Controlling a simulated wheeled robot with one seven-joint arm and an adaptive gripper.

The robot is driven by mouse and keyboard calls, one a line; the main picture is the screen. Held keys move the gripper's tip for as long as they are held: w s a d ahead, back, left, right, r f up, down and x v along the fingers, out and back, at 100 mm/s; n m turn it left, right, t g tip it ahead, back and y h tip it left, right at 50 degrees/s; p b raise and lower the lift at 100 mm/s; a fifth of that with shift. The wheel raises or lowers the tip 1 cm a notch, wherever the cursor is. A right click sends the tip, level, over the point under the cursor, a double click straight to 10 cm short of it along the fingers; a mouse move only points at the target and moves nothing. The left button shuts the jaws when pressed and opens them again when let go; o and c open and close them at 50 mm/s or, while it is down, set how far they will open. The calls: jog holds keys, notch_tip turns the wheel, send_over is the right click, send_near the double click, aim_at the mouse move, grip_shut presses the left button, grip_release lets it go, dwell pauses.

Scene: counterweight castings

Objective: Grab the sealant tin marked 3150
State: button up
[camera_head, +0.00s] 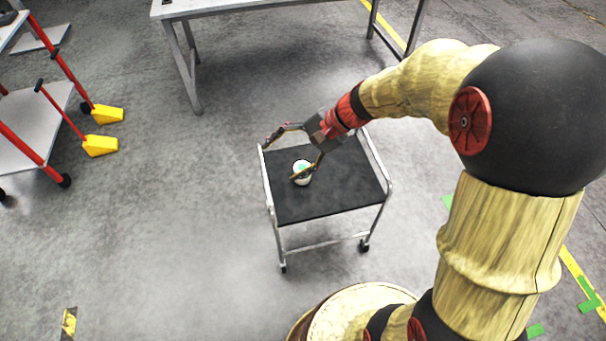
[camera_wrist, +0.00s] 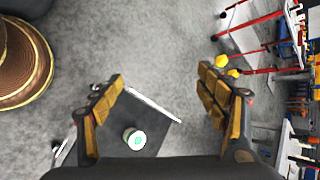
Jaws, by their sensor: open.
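A small white tin (camera_head: 302,172) with a green mark on its lid stands upright on the black top of a small metal cart (camera_head: 330,200). The number on it is too small to read. My gripper (camera_head: 293,155) is open and empty above the cart's far left part, and one finger partly covers the tin in the head view. In the wrist view the tin (camera_wrist: 134,138) lies low, nearer the left finger. My gripper (camera_wrist: 165,95) shows its two fingers wide apart there, with nothing between them held.
The cart has raised metal side rails (camera_head: 376,160). A workbench (camera_head: 250,8) stands behind it. Red-framed shelving or trolleys (camera_head: 30,130) with yellow feet are at the left. Grey floor is clear between them and the cart.

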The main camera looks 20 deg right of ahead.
jog(key=w+f+m+t+y, duration=0.1)
jog(key=w+f+m+y, duration=0.1)
jog(key=w+f+m, duration=0.35)
jog(key=m+t, duration=0.6)
jog(key=m, duration=0.3)
send_over(309, 177)
jog(key=s+a, duration=0.2)
jog(key=a, duration=0.2)
notch_tip(309, 177, down, 21)
jog(key=d+f+m+h, duration=0.1)
jog(key=d+f, duration=0.1)
jog(key=f, duration=0.2)
jog(key=d+f+m+t+h, duration=0.1)
jog(key=f+m, duration=0.1)
jog(key=f, duration=0.1)
jog(key=d+f+m+t+h+p, duration=0.1)
jog(key=d+f+m, duration=0.1)
jog(key=f, duration=0.2)
jog(key=shift+s+d+f, duration=0.3)
jog(key=shift+s, duration=0.05)
jog(key=shift+b+x, duration=0.3)
jog(key=shift+x, duration=0.5)
jog(key=b+x, duration=0.2)
jog(key=x, duration=0.3)
jog(key=shift+w+a, duration=0.2)
jog(key=shift+w, duration=0.15)
jog(key=c, duration=0.4)
jog(key=c, duration=1.1)
